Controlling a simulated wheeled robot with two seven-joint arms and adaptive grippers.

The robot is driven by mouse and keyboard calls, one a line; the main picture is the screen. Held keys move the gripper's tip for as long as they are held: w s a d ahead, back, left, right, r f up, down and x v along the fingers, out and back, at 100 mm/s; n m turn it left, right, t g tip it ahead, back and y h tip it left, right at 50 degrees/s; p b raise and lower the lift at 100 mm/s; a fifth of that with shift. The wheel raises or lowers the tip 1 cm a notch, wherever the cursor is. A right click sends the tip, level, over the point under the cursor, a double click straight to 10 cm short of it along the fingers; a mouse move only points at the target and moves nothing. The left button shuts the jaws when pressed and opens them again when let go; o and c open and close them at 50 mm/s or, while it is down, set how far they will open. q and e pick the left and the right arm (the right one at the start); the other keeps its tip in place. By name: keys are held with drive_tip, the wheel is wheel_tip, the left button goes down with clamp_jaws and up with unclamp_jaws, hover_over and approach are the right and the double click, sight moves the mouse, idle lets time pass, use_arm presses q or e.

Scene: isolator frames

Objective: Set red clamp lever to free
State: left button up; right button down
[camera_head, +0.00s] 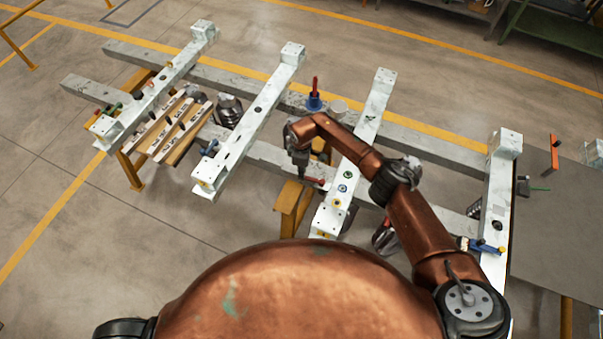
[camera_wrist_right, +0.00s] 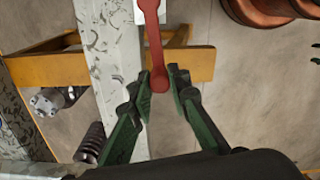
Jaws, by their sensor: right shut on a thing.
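The red clamp lever (camera_head: 317,182) lies low beside the third white rail, at the tip of my right gripper (camera_head: 303,176). In the right wrist view the lever (camera_wrist_right: 155,45) runs up from between the green fingers to a white block at the top edge. My right gripper (camera_wrist_right: 160,78) is shut on the lever's rounded near end, with a finger on each side. The lever's pivot is not clear in either view. My left gripper is not in view.
White rails (camera_head: 262,110) cross long grey beams (camera_head: 430,150). A blue fitting with a red upright handle (camera_head: 315,92) stands behind my right forearm. A yellow support (camera_head: 290,200) is close to the gripper.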

drive_tip(key=shift+w+d+r, duration=0.1)
drive_tip(key=shift+w+d, duration=0.05)
drive_tip(key=shift+w, duration=0.05)
drive_tip(key=c, duration=1.8)
unclamp_jaws()
drive_tip(key=shift+s, duration=0.1)
wheel_tip(320, 180, up, 12)
drive_tip(key=shift+f, duration=0.1)
